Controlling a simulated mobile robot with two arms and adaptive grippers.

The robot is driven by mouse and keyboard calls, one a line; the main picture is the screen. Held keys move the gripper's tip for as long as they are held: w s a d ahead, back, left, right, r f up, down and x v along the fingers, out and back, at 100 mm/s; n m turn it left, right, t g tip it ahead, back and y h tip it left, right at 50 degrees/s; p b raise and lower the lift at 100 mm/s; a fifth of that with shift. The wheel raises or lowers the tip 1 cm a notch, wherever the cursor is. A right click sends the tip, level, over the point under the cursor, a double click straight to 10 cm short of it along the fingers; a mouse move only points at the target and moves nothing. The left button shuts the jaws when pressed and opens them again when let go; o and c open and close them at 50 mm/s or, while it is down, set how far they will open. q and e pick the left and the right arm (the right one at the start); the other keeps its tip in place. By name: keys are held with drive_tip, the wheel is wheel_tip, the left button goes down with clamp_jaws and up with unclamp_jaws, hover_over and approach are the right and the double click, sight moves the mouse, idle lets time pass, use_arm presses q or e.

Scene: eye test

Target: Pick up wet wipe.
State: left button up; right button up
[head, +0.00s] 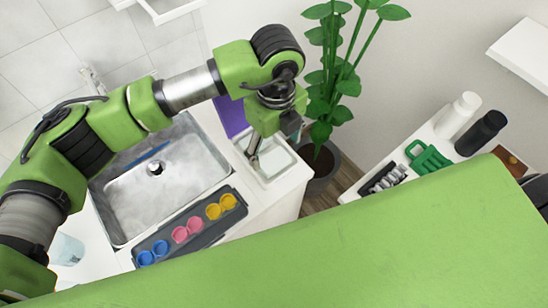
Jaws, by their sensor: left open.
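My left gripper (253,157) points down over the right end of the counter, with one slim grey finger showing best. It is open, with nothing seen between its fingers. A shallow white tray (292,176) lies right under and beside it, with a pale flat inside (278,160). This may hold the wet wipe, but I cannot make out a separate wipe. Whether the fingers touch the tray is not clear. My right gripper is not in view.
A grey sink (190,190) holds a blue stick (146,157). A dark tray (205,235) bears blue, pink and yellow cups. A purple item (231,117) stands behind the gripper. A potted plant (322,165) and a shelf with bottles (459,115) stand right of the counter.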

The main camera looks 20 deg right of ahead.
sight(274, 159)
use_arm(q)
drive_tip(key=f, duration=0.1)
drive_tip(key=f+p, duration=0.1)
drive_tip(key=f, duration=0.1)
drive_tip(key=shift+a+f, duration=0.25)
drive_tip(key=shift+f, duration=0.3)
drive_tip(key=c, duration=0.8)
drive_tip(key=shift+c, duration=0.2)
drive_tip(key=shift+d+r, duration=0.1)
